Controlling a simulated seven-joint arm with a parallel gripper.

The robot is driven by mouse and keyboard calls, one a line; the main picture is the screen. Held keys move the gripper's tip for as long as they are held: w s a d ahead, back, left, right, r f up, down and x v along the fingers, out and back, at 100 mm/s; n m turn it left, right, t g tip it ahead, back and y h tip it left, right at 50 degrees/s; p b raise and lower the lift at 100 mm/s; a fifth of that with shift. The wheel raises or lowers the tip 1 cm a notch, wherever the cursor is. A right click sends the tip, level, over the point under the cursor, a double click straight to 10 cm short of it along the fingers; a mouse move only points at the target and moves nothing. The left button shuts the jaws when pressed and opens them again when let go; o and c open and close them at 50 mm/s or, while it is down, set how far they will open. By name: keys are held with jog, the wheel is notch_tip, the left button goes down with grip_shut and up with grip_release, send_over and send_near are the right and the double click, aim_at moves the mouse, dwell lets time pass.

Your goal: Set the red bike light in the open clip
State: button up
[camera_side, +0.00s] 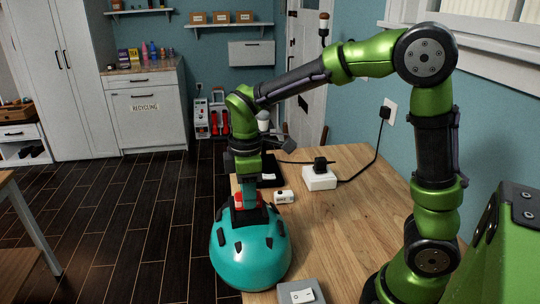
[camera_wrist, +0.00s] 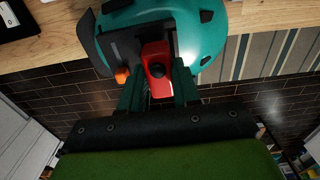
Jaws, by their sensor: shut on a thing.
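The teal helmet (camera_side: 250,262) sits at the left edge of the wooden table, and its rear fills the top of the wrist view (camera_wrist: 203,38). My gripper (camera_wrist: 158,88) is shut on the red bike light (camera_wrist: 156,80), with a dark green finger on each side. In the side view the red light (camera_side: 239,199) shows at my gripper (camera_side: 243,203), just over the helmet's top. A black mount (camera_wrist: 126,48) on the helmet lies beside the light, with an orange tab (camera_wrist: 122,75) at its edge. I cannot tell whether the light touches the mount, and the clip's opening is not clear.
On the table (camera_side: 345,225) are a small white labelled box (camera_side: 284,197), a white power block (camera_side: 320,180) with a black plug and cord, and a grey switch box (camera_side: 300,292). A black flat item (camera_side: 270,180) lies behind my gripper. The table's middle is clear.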

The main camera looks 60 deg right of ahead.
jog(key=shift+f, duration=1.15)
dwell(3.5)
jog(key=o, duration=0.9)
jog(key=c, duration=0.4)
jog(key=shift+o, duration=0.2)
